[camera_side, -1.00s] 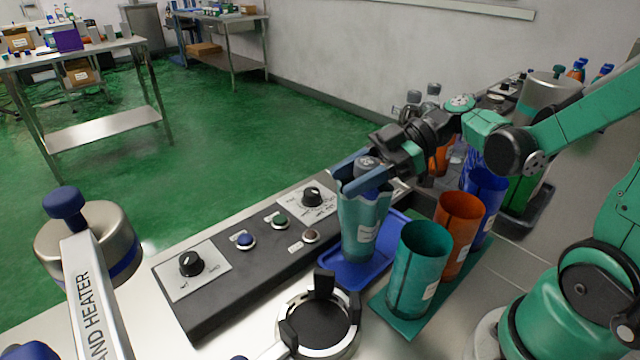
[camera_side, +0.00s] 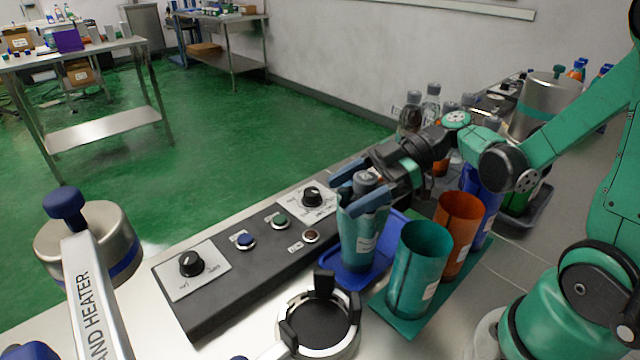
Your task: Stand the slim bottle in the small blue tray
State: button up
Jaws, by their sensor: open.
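The slim bottle (camera_side: 362,240) stands upright in the small blue tray (camera_side: 345,280), with its grey cap (camera_side: 366,180) on top. A teal sleeve with a white label surrounds its body. My gripper (camera_side: 362,196) is at the bottle's upper part, its two blue fingers apart on either side of the neck and cap. I cannot tell whether a finger touches the bottle or sleeve. The fingers partly hide the upper edge of the sleeve.
Empty teal (camera_side: 418,270), orange (camera_side: 458,232) and blue (camera_side: 484,200) sleeves stand close to the right of the tray. A dark control panel (camera_side: 250,262) with knobs lies left, and a round black holder (camera_side: 320,322) in front. Several bottles (camera_side: 430,105) stand behind my gripper.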

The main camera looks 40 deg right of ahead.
aim_at(376, 175)
jog(key=shift+d+r, duration=0.1)
jog(key=shift+r, duration=0.1)
jog(key=v, duration=0.3)
jog(key=shift+d, duration=0.1)
jog(key=shift+r, duration=3.5)
jog(key=shift+f, duration=0.1)
